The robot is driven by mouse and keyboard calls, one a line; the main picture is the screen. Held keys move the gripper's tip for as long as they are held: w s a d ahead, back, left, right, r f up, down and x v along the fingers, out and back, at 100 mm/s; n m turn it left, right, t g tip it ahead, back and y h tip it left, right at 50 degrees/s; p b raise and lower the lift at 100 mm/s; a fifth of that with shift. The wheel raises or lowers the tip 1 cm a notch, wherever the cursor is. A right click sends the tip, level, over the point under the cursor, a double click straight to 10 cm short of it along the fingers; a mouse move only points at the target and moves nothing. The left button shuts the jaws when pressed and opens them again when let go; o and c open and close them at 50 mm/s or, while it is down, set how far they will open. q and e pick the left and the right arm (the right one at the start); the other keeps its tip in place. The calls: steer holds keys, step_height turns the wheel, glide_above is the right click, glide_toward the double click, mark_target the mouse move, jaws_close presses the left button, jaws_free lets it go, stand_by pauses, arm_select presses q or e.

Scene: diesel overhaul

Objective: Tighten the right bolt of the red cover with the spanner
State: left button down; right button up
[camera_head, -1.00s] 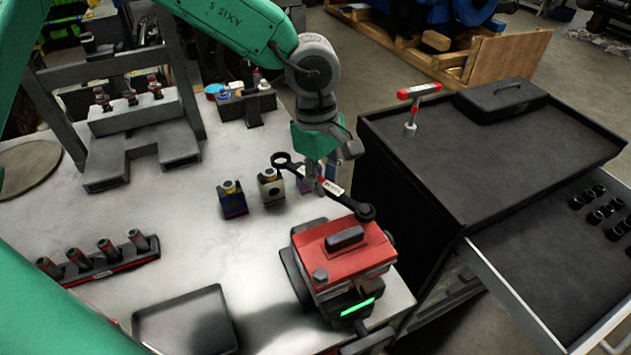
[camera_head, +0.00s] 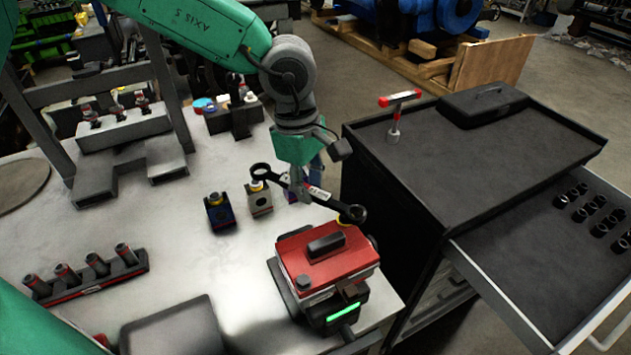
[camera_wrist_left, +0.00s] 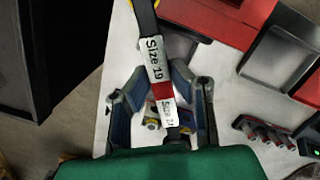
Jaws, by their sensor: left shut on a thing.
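The red cover (camera_head: 352,262) sits on a dark unit with a green light at the table's front right. It has a black handle on top. One dark bolt head (camera_head: 303,283) shows at its front left corner. My left gripper (camera_head: 301,190) is shut on the middle of the dark spanner (camera_head: 325,198), behind the cover. The spanner's right ring end overlaps the cover's back right corner, with a bit of yellow under it; I cannot tell if they touch. The bolt there is hidden. The wrist view shows the spanner (camera_wrist_left: 155,60), labelled Size 19, between the fingers. My right gripper is not in view.
Small blocks, one blue (camera_head: 219,211) and one grey (camera_head: 259,199), stand left of the spanner. A black tray (camera_head: 175,330) and a rack of several sockets (camera_head: 90,278) lie further left. A black tool cabinet (camera_head: 470,165) with an open drawer stands right.

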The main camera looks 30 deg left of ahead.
arm_select(q)
steer(key=shift+s+a+f, duration=0.1)
steer(key=shift+a, duration=0.5)
steer(key=s+n, duration=0.1)
steer(key=n, duration=0.1)
steer(key=s+n+b, duration=0.1)
steer(key=s+n, duration=0.1)
steer(key=n, duration=0.1)
steer(key=shift+s+d+n+t, duration=0.2)
steer(key=shift+s+n+t, duration=0.1)
steer(key=shift+t, duration=0.1)
steer(key=shift+d, duration=0.1)
steer(key=shift+s+d+p, duration=0.15)
steer(key=shift+p, duration=0.4)
steer(key=shift+a, duration=0.2)
